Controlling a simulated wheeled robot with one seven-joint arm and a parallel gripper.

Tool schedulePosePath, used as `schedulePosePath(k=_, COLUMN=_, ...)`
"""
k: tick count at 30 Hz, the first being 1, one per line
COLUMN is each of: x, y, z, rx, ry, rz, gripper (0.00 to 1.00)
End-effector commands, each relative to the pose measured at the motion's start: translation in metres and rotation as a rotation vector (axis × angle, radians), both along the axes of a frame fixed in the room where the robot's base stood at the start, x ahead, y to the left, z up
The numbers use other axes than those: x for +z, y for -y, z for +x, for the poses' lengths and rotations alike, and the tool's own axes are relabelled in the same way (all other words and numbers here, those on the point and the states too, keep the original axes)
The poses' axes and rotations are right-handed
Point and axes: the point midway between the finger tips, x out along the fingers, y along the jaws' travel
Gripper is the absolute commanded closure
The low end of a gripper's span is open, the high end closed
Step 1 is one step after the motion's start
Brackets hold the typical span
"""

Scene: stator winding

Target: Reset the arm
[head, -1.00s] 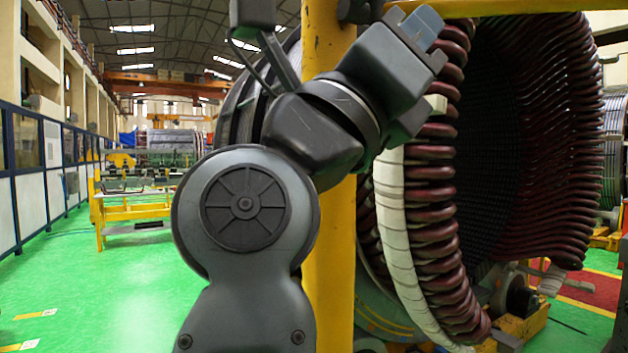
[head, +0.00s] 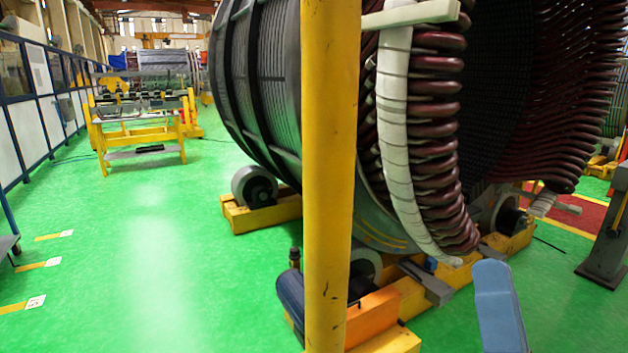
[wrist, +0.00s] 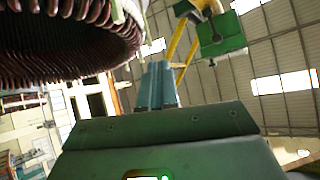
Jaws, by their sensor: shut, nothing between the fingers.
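My gripper (wrist: 158,85) shows in the wrist view as two blue-grey fingers side by side, shut with nothing between them. In the head view a blue-grey fingertip (head: 498,300) of mine stands at the bottom right, in front of the stator's base. The rest of my arm is outside that view. The large stator (head: 262,90) has dark red winding ends (head: 435,130) and a white wrapped ring (head: 393,110). The winding ends also show at the upper left of the wrist view (wrist: 75,38), apart from the fingers.
A yellow post (head: 330,180) stands in front of the stator. Yellow support blocks and rollers (head: 255,200) lie under it. A pale bar (head: 410,14) juts across the ring. A yellow workbench (head: 140,125) stands far left. Green floor (head: 150,260) is clear at left.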

Motion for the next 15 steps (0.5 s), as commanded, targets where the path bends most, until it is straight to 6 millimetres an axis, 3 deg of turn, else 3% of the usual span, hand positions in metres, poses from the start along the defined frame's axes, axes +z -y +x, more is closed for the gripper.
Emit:
schedulePosePath(k=1, x=-0.019, y=0.007, z=-0.010, rx=-0.026, ry=-0.050, rz=-0.053, gripper=1.00)
schedulePosePath(k=6, x=-0.071, y=0.026, z=-0.046, rx=-0.098, ry=-0.206, rz=-0.226, gripper=1.00)
schedulePosePath(k=15, x=-0.148, y=0.052, z=-0.127, rx=-0.192, ry=-0.510, rz=-0.493, gripper=1.00)
